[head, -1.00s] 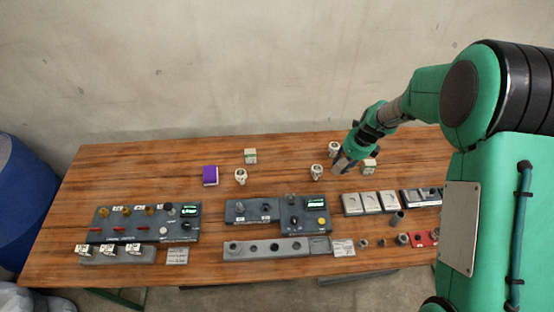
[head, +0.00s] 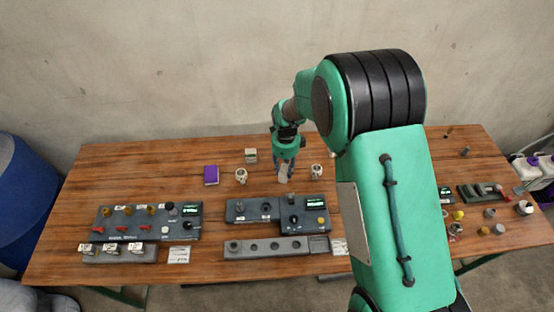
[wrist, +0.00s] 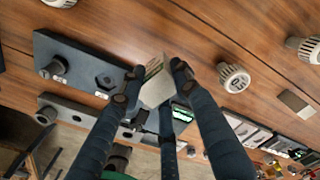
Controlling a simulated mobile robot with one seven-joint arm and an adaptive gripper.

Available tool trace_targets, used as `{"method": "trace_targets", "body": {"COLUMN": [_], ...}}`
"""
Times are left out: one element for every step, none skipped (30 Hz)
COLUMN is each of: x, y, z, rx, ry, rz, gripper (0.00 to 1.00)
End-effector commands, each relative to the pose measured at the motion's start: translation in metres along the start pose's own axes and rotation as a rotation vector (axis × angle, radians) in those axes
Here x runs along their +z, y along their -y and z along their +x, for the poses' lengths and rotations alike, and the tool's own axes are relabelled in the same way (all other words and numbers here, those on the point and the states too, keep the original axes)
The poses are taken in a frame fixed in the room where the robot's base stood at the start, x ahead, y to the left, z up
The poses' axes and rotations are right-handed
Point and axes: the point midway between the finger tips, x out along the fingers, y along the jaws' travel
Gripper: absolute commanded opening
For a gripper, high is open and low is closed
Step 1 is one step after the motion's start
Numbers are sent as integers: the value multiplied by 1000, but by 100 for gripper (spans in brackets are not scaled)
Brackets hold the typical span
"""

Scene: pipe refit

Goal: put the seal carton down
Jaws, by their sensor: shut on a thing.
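The seal carton (wrist: 156,82), a small pale box with a green marking, is gripped between the fingertips of my gripper (wrist: 155,84) in the wrist view. In the head view my gripper (head: 284,172) points down over the middle of the table, behind the central grey control unit (head: 280,213). The held carton (head: 283,177) shows there as a small pale patch at the fingertips. I cannot tell whether its underside touches the table. A similar pale carton (head: 251,155) stands farther back to the left.
White round fittings stand left (head: 241,175) and right (head: 316,171) of my gripper. Bare wood shows between these items. My arm hides part of the table's right side.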

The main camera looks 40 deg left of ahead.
Motion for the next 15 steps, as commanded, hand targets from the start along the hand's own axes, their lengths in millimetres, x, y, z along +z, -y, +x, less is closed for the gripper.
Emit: {"method": "trace_targets", "body": {"x": [0,0,0,0,0,1,0,0,0,0,0,0,0,0,0], "y": [1,1,1,1,1,2,2,2,2,2,2,2,2,2,2], "z": [6,10,15,17,19,22,23,24,25,26,26,26,26,26,26], "rx": [0,0,-1,-2,-2,-3,-3,-3,-2,-2,-2,-2,-2,-3,-3], "ry": [0,0,1,1,2,2,2,2,2,2,2,2,2,2,3], "rz": [0,1,1,1,1,1,1,1,1,1,1,1,1,1,2], "gripper": [0,0,0,0,0,0,0,0,0,0,0,0,0,0,0]}}
